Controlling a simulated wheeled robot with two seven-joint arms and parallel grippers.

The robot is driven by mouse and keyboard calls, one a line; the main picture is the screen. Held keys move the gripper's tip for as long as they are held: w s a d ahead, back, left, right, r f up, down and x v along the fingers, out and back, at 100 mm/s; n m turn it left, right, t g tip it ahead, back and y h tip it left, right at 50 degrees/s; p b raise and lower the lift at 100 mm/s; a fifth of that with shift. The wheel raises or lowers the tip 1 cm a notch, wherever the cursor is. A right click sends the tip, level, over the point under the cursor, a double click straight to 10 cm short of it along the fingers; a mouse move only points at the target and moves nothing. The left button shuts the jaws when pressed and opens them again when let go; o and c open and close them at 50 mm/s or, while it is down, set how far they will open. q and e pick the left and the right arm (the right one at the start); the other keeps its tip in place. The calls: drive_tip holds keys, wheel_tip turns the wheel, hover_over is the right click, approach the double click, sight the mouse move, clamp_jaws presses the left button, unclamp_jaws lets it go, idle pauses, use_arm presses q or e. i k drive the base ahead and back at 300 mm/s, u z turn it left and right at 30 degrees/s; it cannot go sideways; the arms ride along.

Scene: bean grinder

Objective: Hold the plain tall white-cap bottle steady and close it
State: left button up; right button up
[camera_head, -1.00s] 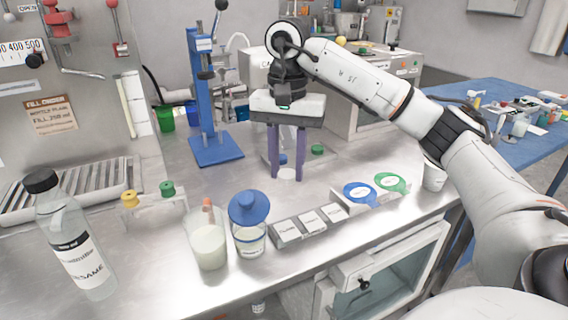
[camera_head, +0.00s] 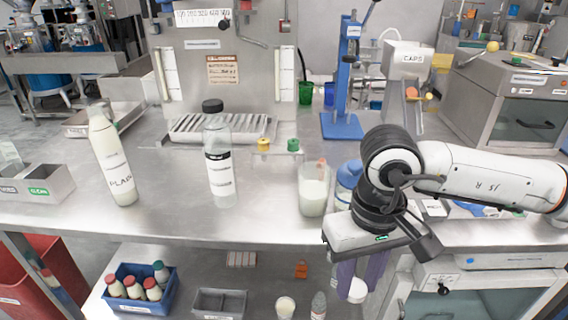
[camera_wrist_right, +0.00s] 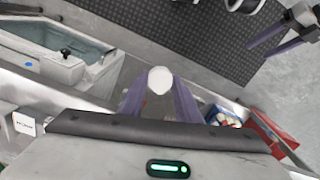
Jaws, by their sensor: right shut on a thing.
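The plain tall bottle (camera_head: 112,160) stands at the left of the steel counter, full of a pale liquid. Its label reads "PLAIN", and no cap shows on its narrow neck. My right gripper (camera_head: 358,285) is shut on a round white cap (camera_head: 357,291) in front of the counter's edge, right of the bottle and lower than it. The cap also shows between the purple fingers in the right wrist view (camera_wrist_right: 160,80). My left gripper (camera_wrist_right: 258,50) appears only at the upper right of the wrist view, its fingers apart and empty, away from the bottle.
A black-capped bottle (camera_head: 220,165) stands right of the plain bottle. A beaker of milk (camera_head: 314,190) stands near my right gripper. A grey tray (camera_head: 40,184) is at the left edge. A blue crate of bottles (camera_head: 135,300) sits below the counter. The counter between the bottles is clear.

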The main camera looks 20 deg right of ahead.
sight(108, 147)
drive_tip(key=u, duration=1.55)
drive_tip(key=k, duration=0.7)
drive_tip(key=z, duration=0.95)
drive_tip(key=i, duration=0.5)
drive_tip(key=z, duration=0.05)
